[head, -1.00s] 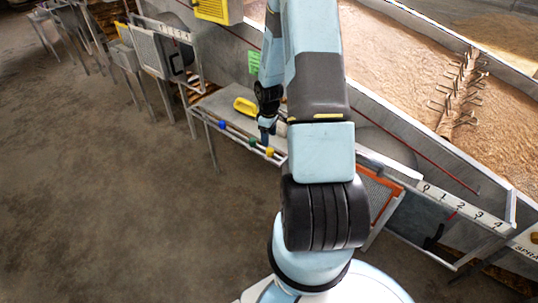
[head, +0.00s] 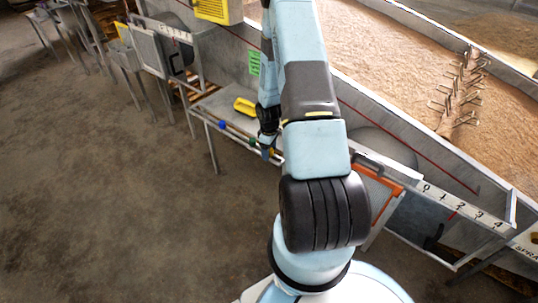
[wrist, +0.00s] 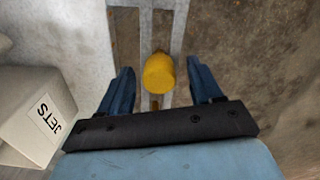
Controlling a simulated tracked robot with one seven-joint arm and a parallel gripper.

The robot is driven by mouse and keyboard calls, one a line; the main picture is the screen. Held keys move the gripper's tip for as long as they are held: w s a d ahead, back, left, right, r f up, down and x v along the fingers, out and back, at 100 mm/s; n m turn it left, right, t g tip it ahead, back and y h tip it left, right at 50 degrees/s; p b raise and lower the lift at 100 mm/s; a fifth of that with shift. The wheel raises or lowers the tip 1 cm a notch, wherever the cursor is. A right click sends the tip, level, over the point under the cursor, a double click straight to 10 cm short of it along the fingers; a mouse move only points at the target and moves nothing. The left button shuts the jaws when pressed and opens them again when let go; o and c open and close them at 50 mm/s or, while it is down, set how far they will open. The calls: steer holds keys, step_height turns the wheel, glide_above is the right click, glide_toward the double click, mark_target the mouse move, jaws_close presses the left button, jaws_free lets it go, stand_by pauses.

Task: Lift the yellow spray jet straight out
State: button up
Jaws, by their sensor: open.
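The yellow spray jet (wrist: 158,72) shows in the wrist view as a round yellow knob on a pale metal rail (wrist: 145,20). It sits between the two blue fingers of my gripper (wrist: 160,78), with a visible gap on each side. My gripper is open and empty. In the head view my gripper (head: 266,152) is low over the right part of the rail and largely hides the yellow jet there. A green jet (head: 250,142) and a blue jet (head: 222,125) sit further left along the same rail.
A white box labelled JETS (wrist: 40,115) stands close on the left in the wrist view. A yellow-handled object (head: 244,105) lies on the bench behind the rail. The grain trough (head: 400,75) rises behind. The floor (head: 110,190) in front is clear.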

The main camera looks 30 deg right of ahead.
steer(key=c, duration=1.1)
steer(key=shift+r, duration=0.1)
steer(key=shift+r, duration=0.2)
steer(key=r, duration=0.3)
steer(key=shift+s+r, duration=0.2)
steer(key=shift+s, duration=0.1)
steer(key=s+r, duration=0.3)
steer(key=s, duration=0.1)
steer(key=s+a+r, duration=0.1)
steer(key=s+r, duration=0.2)
steer(key=s, duration=0.2)
steer(key=s+a+r, duration=0.1)
steer(key=s+r, duration=0.2)
steer(key=s, duration=0.1)
steer(key=shift+s+a, duration=0.15)
steer(key=shift+a, duration=0.1)
